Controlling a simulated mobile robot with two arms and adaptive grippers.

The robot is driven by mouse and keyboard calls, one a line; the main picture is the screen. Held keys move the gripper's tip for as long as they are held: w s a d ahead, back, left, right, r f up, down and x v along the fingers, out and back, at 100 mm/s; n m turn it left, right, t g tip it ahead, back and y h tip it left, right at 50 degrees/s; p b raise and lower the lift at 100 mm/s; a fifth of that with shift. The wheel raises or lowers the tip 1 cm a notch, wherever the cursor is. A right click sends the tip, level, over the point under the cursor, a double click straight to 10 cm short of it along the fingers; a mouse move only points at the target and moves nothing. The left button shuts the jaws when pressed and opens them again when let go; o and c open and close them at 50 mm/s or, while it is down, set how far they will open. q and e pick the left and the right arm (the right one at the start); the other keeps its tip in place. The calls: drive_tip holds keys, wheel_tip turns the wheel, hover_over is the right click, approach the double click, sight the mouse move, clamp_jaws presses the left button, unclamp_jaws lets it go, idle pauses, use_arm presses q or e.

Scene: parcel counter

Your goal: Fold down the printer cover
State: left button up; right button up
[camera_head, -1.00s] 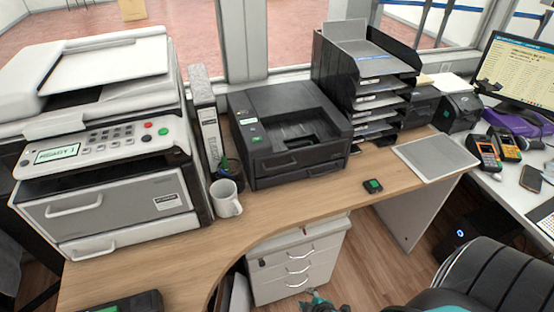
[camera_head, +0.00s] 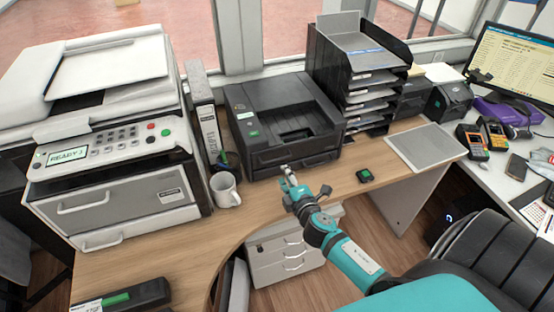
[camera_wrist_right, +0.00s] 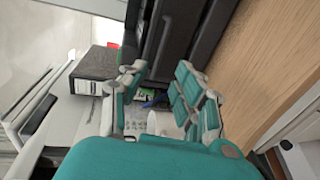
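The black printer (camera_head: 262,103) stands at the back middle of the wooden desk. Its top has a recessed output area, and its small panel shows a green light. I cannot make out a raised cover on it. My right gripper (camera_head: 287,178) is in front of the printer's lower front, over the desk's front part; I cannot tell if it touches. In the right wrist view the fingers (camera_wrist_right: 160,78) are spread apart with nothing held, and the printer's dark side (camera_wrist_right: 178,35) lies beyond them. My left gripper is not in view.
A large white copier (camera_head: 110,205) stands at left. A grey binder (camera_head: 209,135), a pen cup and a white mug (camera_head: 224,190) stand between the machines. A black letter-tray stack (camera_head: 362,75) is at right. A small black-green device (camera_head: 364,175) lies on clear desk.

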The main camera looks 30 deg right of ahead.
drive_tip(key=x, duration=0.8)
drive_tip(key=shift+w, duration=0.35)
drive_tip(key=shift+f, duration=0.1)
clamp_jaws()
